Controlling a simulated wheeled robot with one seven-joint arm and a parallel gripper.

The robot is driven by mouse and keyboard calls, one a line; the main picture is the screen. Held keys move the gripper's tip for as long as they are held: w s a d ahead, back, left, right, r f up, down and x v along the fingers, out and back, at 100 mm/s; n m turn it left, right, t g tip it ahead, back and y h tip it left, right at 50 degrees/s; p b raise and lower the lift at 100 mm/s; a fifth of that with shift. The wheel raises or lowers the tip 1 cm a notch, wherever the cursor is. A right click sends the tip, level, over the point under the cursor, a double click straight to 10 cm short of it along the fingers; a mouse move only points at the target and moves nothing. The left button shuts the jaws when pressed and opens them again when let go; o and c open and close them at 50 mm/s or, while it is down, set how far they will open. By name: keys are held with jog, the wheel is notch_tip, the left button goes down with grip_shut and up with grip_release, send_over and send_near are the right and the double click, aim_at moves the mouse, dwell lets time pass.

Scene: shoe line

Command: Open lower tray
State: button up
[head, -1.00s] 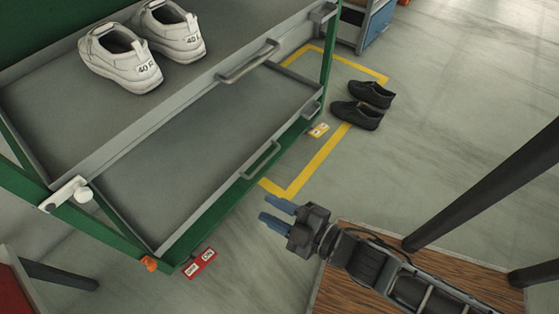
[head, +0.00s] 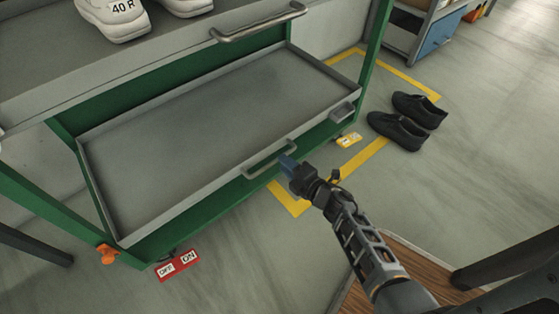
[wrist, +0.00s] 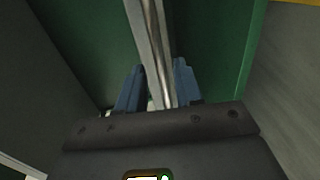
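The lower tray (head: 190,131) is a wide, shallow grey tray low in a green-framed rack. It is empty, with a grey bar handle (head: 262,165) on its front edge. My gripper (head: 287,162) is at the right part of this handle. In the wrist view, my two blue fingers (wrist: 158,88) stand apart, with a pale metal bar (wrist: 157,40) running between them. A narrow gap shows beside the left finger; whether the right finger touches the bar is unclear. The fingertips are partly hidden in the head view.
The upper tray (head: 170,62) above has its own handle (head: 258,22) and holds white shoes (head: 115,18). Black shoes (head: 398,130) stand on the floor at right. A red OFF/ON label (head: 178,266) and an orange knob (head: 107,254) are at lower left.

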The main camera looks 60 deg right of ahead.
jog(key=shift+b+x, duration=0.6)
jog(key=shift+x, duration=1.6)
grip_shut()
